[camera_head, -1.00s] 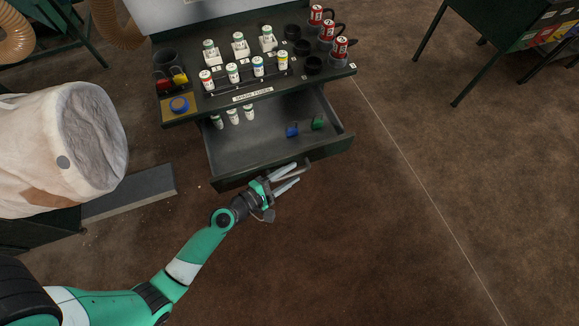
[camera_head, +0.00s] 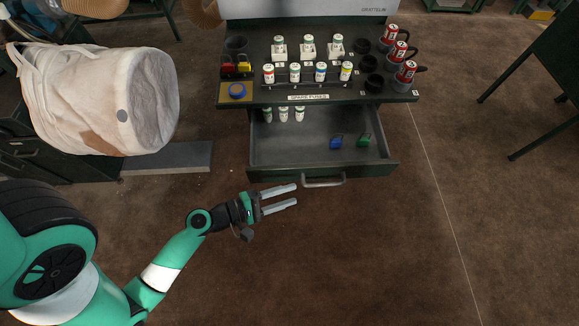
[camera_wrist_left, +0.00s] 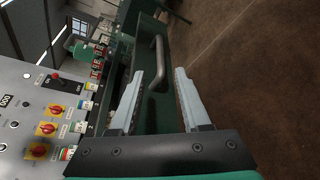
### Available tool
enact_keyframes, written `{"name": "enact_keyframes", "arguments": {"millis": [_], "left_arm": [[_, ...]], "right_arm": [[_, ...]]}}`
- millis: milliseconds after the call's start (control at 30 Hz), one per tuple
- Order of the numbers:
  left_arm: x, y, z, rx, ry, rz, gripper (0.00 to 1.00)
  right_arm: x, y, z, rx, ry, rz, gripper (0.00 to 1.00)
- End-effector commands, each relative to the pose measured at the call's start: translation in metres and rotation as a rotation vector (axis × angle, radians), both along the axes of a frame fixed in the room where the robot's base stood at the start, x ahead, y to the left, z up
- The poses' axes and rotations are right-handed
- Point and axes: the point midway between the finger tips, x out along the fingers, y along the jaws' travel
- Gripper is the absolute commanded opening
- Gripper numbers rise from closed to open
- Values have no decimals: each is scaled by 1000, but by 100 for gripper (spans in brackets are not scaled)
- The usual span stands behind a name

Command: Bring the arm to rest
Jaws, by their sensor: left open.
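My left gripper (camera_head: 280,197) is open and empty in the head view. Its two fingers point right, just in front of and apart from the pulled-out drawer (camera_head: 315,172). In the left wrist view both fingers of my left gripper (camera_wrist_left: 160,102) are spread, with nothing between them close by. The drawer's handle (camera_wrist_left: 155,60) shows beyond the fingertips there, and the drawer handle also shows in the head view (camera_head: 324,182), right of the fingers. My right gripper is not in view.
The drawer holds white fuses (camera_head: 284,115), a blue padlock (camera_head: 336,141) and a green padlock (camera_head: 366,139). Above it, a workbench top (camera_head: 300,98) carries fuses and red cans. A bulk bag (camera_head: 90,95) hangs at the left. The brown floor right of the gripper is clear.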

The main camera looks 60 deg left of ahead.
Motion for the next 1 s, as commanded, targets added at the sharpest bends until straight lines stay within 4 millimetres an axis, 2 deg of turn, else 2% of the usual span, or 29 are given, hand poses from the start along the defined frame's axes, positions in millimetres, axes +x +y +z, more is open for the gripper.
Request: {"name": "enact_keyframes", "arguments": {"millis": [367,467,567,667,700,767,800,867,900,967,1000], "left_arm": [[1,-4,1,-1,0,-12,47],[22,-8,21,32,-54,-61,47],[62,-14,69,98,-175,-132,47],[107,-28,143,228,-339,-209,47],[123,-37,175,295,-406,-235,47],[141,-51,224,412,-509,-263,47],[150,-61,257,496,-577,-272,47],[159,-77,307,634,-682,-271,47],[162,-87,342,730,-753,-256,47],[161,-100,392,873,-851,-216,47],[158,-108,423,967,-909,-177,47]], "right_arm": [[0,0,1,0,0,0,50],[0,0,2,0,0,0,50],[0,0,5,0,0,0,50],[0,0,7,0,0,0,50],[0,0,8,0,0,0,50],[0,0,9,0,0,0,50],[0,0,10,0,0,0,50],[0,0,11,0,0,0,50],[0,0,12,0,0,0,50],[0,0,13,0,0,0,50],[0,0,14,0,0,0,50]]}}
